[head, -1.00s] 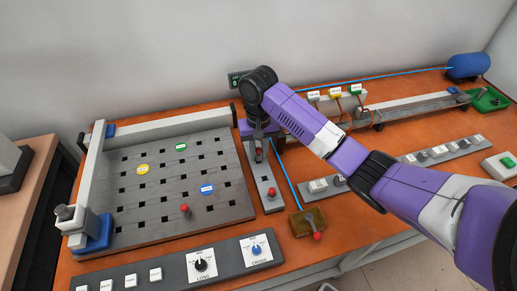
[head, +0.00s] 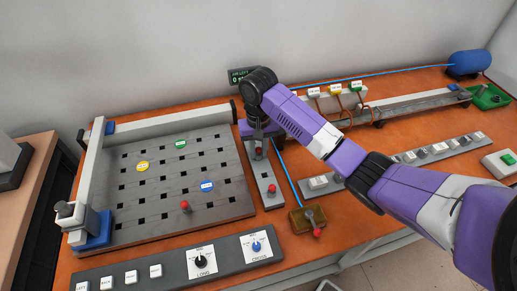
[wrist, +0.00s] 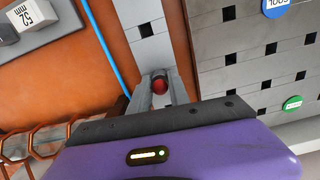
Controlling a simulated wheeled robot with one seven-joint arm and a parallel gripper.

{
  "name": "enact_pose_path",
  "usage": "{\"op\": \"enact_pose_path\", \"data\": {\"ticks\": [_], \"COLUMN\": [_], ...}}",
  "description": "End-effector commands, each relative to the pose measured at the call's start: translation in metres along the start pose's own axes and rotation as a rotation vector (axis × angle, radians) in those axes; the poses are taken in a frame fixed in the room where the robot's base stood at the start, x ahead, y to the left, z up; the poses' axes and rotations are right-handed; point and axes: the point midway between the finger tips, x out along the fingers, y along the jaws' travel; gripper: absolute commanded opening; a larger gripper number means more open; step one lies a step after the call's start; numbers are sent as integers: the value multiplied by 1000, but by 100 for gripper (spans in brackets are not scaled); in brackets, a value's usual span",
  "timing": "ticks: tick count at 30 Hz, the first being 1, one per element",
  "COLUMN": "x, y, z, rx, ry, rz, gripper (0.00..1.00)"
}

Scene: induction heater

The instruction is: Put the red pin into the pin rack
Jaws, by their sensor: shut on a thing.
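My gripper (wrist: 162,98) points down over the far end of the pin rack (wrist: 150,51), a narrow grey plate with square holes beside the large grey board. It is shut on a red pin (wrist: 160,84), whose round red head shows between the fingers. In the head view this pin (head: 258,150) shows just below my gripper (head: 258,140). The pin's lower end is hidden, so I cannot tell whether it is in a hole. The rack (head: 268,199) also carries another red pin (head: 271,188) at its nearer end.
The board (head: 225,207) on the left carries another red pin (head: 185,206) and coloured discs. A brown box with a red-tipped lever (head: 317,232) stands right of the rack. A blue hose (head: 286,175) runs close by. A control panel (head: 225,262) lies in front.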

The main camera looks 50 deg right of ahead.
Motion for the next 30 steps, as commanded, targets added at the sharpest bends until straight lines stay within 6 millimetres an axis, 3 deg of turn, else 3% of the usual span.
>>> {"op": "enact_pose_path", "data": {"ticks": [13,14,17,26,30], "x": [4,4,4,4,-5], "y": [0,0,0,0,-1], "z": [0,0,0,0,0], "rx": [0,0,0,0,-2], "ry": [0,0,0,0,1], "rz": [0,0,0,1,0], "gripper": [0,26,46,48,48]}}
